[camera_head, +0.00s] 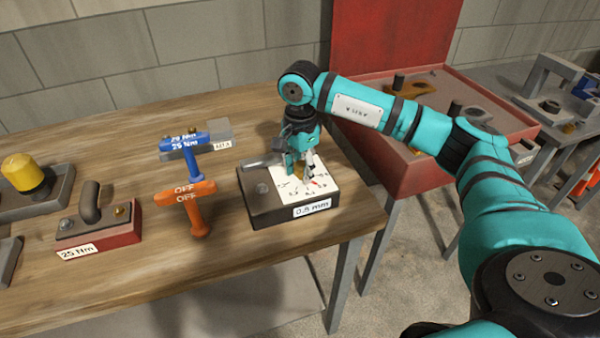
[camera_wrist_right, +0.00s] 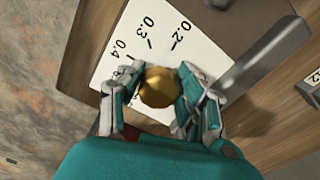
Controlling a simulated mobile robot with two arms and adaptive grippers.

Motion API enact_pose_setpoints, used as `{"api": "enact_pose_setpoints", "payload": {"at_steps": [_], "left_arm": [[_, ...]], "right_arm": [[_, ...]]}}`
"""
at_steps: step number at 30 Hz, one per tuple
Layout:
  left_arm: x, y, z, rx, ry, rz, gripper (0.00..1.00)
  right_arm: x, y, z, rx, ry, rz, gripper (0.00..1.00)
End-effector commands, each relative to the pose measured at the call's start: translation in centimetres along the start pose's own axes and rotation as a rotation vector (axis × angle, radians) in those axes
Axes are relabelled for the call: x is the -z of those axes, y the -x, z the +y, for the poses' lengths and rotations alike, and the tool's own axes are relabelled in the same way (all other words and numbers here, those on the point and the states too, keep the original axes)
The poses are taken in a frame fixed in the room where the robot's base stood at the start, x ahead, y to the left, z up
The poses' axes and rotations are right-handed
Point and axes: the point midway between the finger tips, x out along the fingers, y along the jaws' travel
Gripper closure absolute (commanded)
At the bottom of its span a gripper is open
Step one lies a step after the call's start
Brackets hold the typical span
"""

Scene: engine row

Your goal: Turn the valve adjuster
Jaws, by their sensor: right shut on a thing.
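The valve adjuster is a dark block (camera_head: 262,210) at the right end of the wooden table. It carries a white numbered dial plate (camera_head: 325,192) and a label reading "0.8 mm" (camera_head: 312,209). In the right wrist view, a round brass knob (camera_wrist_right: 158,87) stands over the dial plate (camera_wrist_right: 122,45), near the marks 0.2, 0.3 and 0.4. My right gripper (camera_head: 303,172) is over the dial, its fingers shut on the knob from both sides. In the head view the fingers hide the knob. My left gripper is not in view.
A red block with a dark handle (camera_head: 100,235) sits farther left. A red case (camera_head: 400,180) stands behind my right arm. The table's front is clear.

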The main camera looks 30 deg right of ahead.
Motion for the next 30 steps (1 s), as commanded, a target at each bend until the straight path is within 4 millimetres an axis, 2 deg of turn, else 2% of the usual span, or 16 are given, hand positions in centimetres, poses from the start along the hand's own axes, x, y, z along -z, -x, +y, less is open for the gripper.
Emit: {"api": "enact_pose_setpoints", "payload": {"at_steps": [20,21,26,30], "left_arm": [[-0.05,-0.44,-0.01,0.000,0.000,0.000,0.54],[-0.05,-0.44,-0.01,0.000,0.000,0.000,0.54],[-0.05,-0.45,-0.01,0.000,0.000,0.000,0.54],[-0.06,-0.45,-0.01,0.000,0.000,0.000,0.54]], "right_arm": [[0.03,0.22,-0.08,0.005,0.058,-0.001,0.97],[0.03,0.22,-0.08,0.006,0.058,-0.001,0.61],[0.03,0.15,-0.04,0.004,0.058,-0.001,0.42],[0.03,0.09,-0.01,0.002,0.058,-0.001,0.42]]}}
